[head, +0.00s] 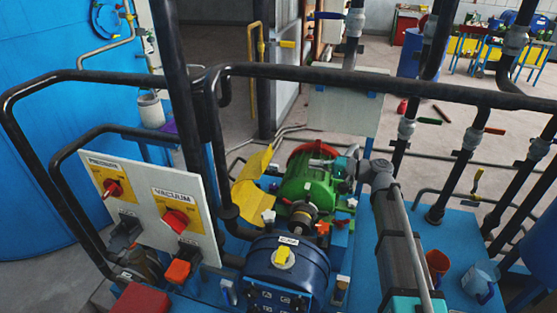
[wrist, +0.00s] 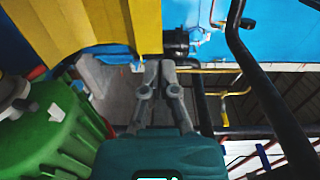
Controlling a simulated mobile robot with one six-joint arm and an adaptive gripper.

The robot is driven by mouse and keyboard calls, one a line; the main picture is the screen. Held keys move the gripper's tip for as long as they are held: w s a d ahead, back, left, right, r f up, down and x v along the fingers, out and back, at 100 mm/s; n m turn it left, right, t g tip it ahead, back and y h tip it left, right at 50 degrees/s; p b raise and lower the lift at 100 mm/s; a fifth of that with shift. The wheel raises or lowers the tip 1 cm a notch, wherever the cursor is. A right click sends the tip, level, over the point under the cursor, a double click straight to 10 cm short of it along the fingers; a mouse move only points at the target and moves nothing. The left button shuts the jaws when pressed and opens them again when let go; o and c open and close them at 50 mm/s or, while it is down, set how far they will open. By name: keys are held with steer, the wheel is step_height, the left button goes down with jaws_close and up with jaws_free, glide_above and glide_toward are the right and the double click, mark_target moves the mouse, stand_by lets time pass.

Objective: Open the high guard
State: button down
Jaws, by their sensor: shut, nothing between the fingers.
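A bent yellow guard (head: 254,187) stands tilted up beside the green motor (head: 305,178), and the dark shaft coupling (head: 299,214) shows uncovered to its right. I cannot tell for sure that it is the high guard. In the wrist view a large yellow panel (wrist: 82,25), apparently this guard, fills the upper left, with the green motor (wrist: 55,135) below it. My gripper (head: 314,163) is over the motor, to the right of the guard. In the wrist view my gripper (wrist: 158,66) has its fingers together and empty, apart from the yellow panel in the picture.
Black pipe rails (head: 400,85) cross above the machine. A white panel (head: 150,205) with red pressure and vacuum switches stands at the left. A blue pump (head: 287,268) is in front. An orange cup (head: 438,262) and a clear jug (head: 480,280) stand at the right.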

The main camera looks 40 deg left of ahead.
mark_target(264, 157)
steer(key=shift+a, duration=0.1)
steer(key=x, duration=1.3)
steer(key=shift+s+a+b, duration=0.1)
steer(key=shift+a+b, duration=0.2)
steer(key=shift+a, duration=0.05)
